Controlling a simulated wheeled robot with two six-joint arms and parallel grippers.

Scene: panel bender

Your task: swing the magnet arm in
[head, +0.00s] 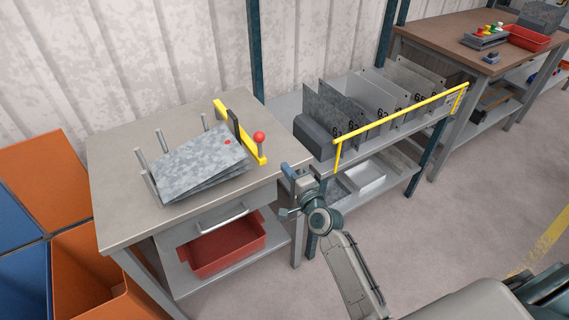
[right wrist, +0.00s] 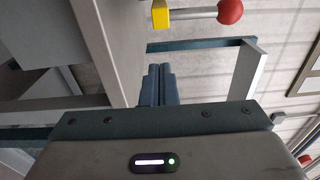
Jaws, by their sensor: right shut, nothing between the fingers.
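The magnet arm (head: 240,132) is a yellow bar at the right side of the near table, beside a dark upright block. A red ball knob (head: 259,137) stands at its near end. In the right wrist view the red knob (right wrist: 230,11) and a yellow part (right wrist: 160,18) show at the top edge. A stack of mottled grey sheets (head: 200,163) lies left of the bar, fanned out, with a red dot on the top one. My right gripper (head: 287,170) is shut and empty, just off the table's right edge, apart from the knob. My left gripper is out of view.
Upright posts (head: 140,160) stand around the sheets on the table (head: 115,205). A rack with upright plates and a yellow rail (head: 400,122) stands to the right. A red bin (head: 228,248) sits under the table. Orange bins (head: 85,265) are at left.

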